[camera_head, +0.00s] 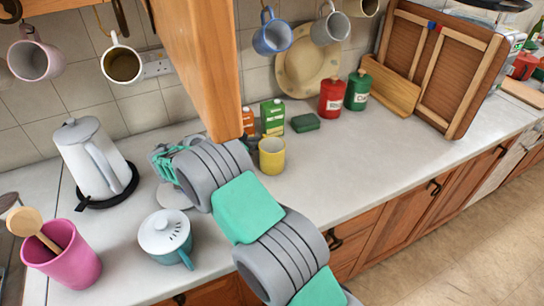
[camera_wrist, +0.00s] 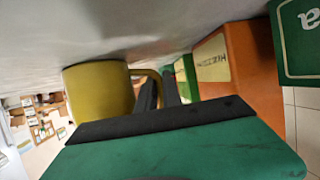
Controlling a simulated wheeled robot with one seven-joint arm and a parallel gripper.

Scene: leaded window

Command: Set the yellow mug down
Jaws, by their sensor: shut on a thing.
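The yellow mug (camera_head: 272,160) is upright at the worktop, right of my arm's wrist in the head view. In the wrist view, which is upside down, the mug (camera_wrist: 98,92) shows at left with its base at or very near the pale worktop. I cannot tell for sure whether it touches. My gripper (camera_wrist: 160,90) is shut on the mug's handle, its dark fingers on either side.
Orange and green cartons (camera_head: 272,117) stand just behind the mug, close to my gripper. A green block (camera_head: 305,123), red canister (camera_head: 331,97) and green canister (camera_head: 357,92) stand farther right. A teal pot (camera_head: 165,238) and kettle (camera_head: 92,155) are left. Worktop (camera_head: 345,165) right of the mug is clear.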

